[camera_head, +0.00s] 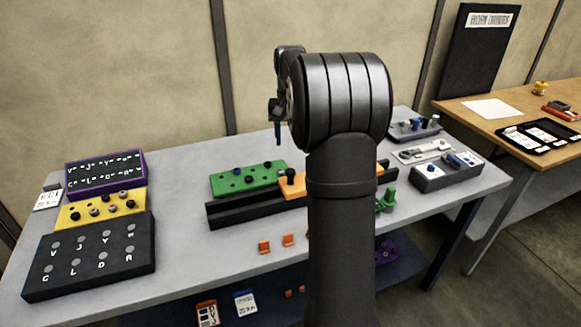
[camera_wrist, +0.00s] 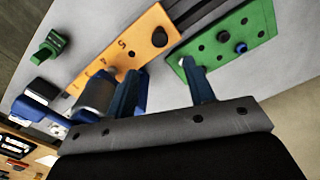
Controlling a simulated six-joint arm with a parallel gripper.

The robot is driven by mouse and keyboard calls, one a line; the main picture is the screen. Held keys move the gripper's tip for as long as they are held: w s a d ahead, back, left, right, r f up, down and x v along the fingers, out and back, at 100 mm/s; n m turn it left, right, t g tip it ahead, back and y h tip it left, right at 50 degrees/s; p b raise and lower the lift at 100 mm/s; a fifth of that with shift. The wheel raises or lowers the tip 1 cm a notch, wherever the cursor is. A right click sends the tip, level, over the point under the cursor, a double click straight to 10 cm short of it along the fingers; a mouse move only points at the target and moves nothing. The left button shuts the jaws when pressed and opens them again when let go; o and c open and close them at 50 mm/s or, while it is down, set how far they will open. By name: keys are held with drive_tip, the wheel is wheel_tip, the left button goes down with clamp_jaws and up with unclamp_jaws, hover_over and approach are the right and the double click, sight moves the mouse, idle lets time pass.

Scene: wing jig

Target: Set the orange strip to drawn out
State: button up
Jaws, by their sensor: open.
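The orange strip (camera_head: 298,188) lies in a long black rail (camera_head: 232,216) in the middle of the grey table. My arm hides its middle, and a bit of orange shows again to the arm's right. A dark knob (camera_head: 290,174) stands near its left end. In the wrist view the orange strip (camera_wrist: 128,50) has printed marks, and its knob (camera_wrist: 159,38) is near the end close to the green block (camera_wrist: 238,38). My gripper (camera_head: 278,130) is above the table, apart from the strip. In the wrist view my gripper (camera_wrist: 168,72) has its blue fingers spread, with nothing between them.
A green block with pegs (camera_head: 247,180) stands behind the rail. Small orange pieces (camera_head: 265,247) lie in front of it. A green part (camera_head: 386,200) and a grey box with blue knobs (camera_head: 446,172) are on the right. Black, yellow and purple panels (camera_head: 92,258) fill the left.

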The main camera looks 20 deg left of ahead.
sight(290, 170)
wheel_tip(290, 170, down, 11)
drive_tip(key=shift+r, duration=0.2)
clamp_jaws()
